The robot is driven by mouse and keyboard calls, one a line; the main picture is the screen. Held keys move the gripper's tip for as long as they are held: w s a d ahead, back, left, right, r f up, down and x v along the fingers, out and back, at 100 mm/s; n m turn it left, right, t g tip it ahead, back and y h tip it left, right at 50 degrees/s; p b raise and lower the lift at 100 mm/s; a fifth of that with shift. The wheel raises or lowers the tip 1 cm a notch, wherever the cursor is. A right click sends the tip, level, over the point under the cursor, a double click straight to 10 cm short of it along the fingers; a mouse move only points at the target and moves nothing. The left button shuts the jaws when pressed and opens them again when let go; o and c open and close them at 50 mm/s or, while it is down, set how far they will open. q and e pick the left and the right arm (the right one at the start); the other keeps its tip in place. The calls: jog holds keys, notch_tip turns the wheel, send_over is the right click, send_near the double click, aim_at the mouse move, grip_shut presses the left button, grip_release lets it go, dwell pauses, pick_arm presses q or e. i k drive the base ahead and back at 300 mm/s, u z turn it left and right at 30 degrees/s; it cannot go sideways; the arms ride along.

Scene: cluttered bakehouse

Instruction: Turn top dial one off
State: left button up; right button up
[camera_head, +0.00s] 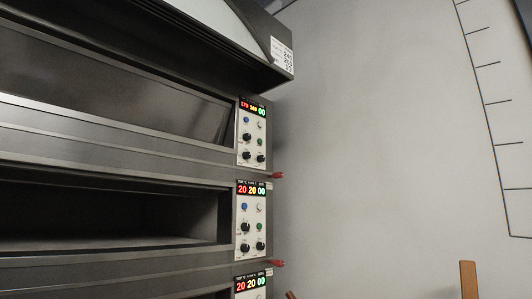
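A dark deck oven (120,142) fills the left of the head view. Its top control panel (252,133) has a lit display (253,108) with red, yellow and green digits. Below the display are a blue button (246,120), a white button (259,124) and several black dials, including an upper left dial (247,138), a lower left dial (246,156) and a lower right dial (260,158). The dial settings are too small to read. Neither of my grippers is clearly in view.
A second panel (251,220) sits below, its display reading 20 20 00, and a third (252,284) is cut off at the bottom. Red-tipped knobs (277,175) stick out at the right edge. A wooden post (468,280) stands at lower right.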

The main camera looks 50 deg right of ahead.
aim_at(246, 155)
jog(key=z, duration=1.25)
jog(key=i, duration=1.1)
jog(key=z, duration=0.1)
